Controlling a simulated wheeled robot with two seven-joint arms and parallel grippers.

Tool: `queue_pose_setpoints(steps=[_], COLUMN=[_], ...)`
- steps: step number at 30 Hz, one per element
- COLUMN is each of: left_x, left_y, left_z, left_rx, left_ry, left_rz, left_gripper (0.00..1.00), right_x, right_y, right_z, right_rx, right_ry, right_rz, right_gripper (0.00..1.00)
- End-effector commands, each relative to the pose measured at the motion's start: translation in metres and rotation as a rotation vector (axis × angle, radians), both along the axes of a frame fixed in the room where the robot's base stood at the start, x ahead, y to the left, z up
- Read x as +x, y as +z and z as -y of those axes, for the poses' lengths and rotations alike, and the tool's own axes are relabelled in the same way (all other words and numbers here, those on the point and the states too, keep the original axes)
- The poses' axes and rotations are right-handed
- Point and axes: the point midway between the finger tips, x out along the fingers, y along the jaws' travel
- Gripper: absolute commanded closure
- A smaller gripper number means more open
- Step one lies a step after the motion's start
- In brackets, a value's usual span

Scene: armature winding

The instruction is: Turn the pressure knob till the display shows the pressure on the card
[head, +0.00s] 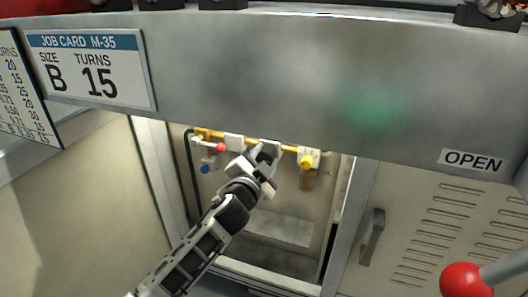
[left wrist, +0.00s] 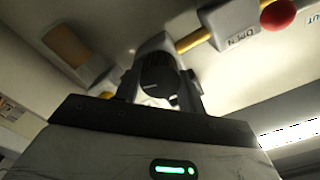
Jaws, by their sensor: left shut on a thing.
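My left gripper (head: 264,168) reaches into the open compartment under the machine's front panel. In the left wrist view its fingers (left wrist: 160,90) are shut on a dark round ribbed knob (left wrist: 158,72). The knob sits on a pale block (left wrist: 158,42) on the yellow pipe (left wrist: 192,40). In the head view the gripper mostly hides this knob. The job card (head: 88,68) reads M-35, size B, turns 15; I see no pressure figure on it. No pressure display can be read in either view. My right gripper is not in view.
On the same yellow pipe are a red knob (head: 221,147) at left and a yellow knob (head: 306,161) at right. A blue knob (head: 205,169) hangs lower left. A vented door (head: 440,225) with a handle stands right. A red ball-ended lever (head: 467,281) is at lower right.

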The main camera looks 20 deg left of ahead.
Motion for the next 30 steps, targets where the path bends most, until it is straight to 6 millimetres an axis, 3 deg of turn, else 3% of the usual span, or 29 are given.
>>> queue_pose_setpoints(steps=[9,18,30], left_x=[0.0,0.0,0.0], left_y=[0.002,0.001,-0.001], left_z=[0.0,0.001,0.001], left_rx=[0.301,0.579,0.843], left_ry=[-0.001,-0.002,-0.002], left_rz=[0.009,0.02,0.029], left_gripper=[0.83,0.83,0.83], right_x=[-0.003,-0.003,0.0], right_y=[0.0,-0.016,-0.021], right_z=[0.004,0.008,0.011], right_rx=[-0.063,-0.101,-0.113], right_ry=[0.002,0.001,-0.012], right_rz=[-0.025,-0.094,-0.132], right_gripper=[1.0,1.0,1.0])
